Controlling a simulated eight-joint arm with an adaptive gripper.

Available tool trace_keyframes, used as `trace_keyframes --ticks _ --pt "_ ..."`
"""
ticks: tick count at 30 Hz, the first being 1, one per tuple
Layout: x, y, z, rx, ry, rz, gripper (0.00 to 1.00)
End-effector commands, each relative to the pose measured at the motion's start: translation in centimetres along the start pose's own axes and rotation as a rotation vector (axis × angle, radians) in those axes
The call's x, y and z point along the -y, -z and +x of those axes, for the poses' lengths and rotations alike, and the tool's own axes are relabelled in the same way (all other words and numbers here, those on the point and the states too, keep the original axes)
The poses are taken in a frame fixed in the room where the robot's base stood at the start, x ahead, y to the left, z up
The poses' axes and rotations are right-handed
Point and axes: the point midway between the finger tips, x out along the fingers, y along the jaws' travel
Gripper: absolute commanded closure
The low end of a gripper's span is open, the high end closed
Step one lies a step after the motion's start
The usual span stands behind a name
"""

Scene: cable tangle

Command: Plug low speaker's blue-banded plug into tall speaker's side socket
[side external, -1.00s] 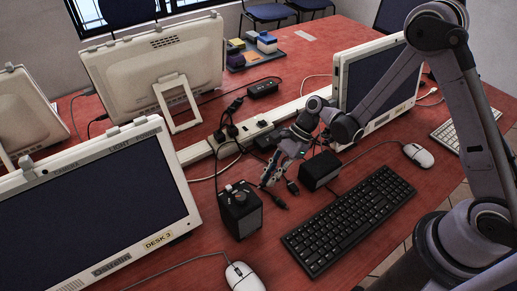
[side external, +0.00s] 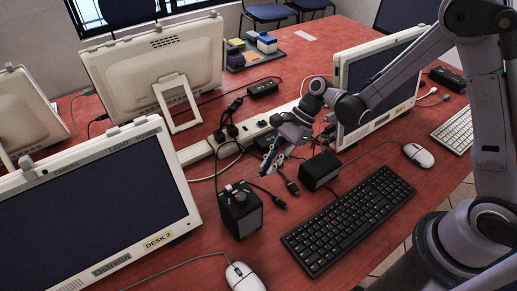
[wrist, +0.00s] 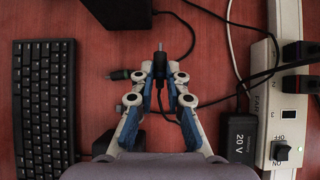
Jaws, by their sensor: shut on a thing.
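The tall speaker (side external: 240,212), a black box with a knob on top, stands left of my gripper in the side view. Part of it shows at the top of the wrist view (wrist: 118,10). The low speaker (side external: 320,171) stands right of my gripper. My gripper (side external: 268,168) is above the table between them, shut on a black plug (wrist: 160,64) whose tip points up in the wrist view. The fingers hide its sides, and I cannot make out a blue band. A plug with a greenish band (wrist: 120,74) lies left of the fingertips. Another dark plug (side external: 292,187) lies near the low speaker.
Loose black cables (wrist: 190,45) run close to the fingers. The white power strip (wrist: 262,95), with a 20 V adapter (wrist: 243,130) beside it, is right in the wrist view. The black keyboard (side external: 348,220) is on the opposite side. A monitor (side external: 95,205) stands left of the tall speaker.

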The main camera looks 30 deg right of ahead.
Motion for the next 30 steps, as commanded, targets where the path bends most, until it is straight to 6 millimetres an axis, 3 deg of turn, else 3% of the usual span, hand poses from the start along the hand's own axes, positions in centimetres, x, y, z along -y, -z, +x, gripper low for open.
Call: trace_keyframes --ticks 2,3,4,10,21,30 --pt "0.0 0.0 0.0 0.0 0.0 0.0 1.0" --pt "0.0 0.0 0.0 0.0 0.0 0.0 0.92" --pt "0.0 0.0 0.0 0.0 0.0 0.0 1.0" --pt "-0.3 0.0 -0.2 0.0 -0.001 -0.001 1.0" --pt "-5.2 0.0 -2.1 0.0 -0.015 -0.019 1.0" --pt "-5.3 -0.9 -1.4 0.0 -0.016 -0.022 1.0"
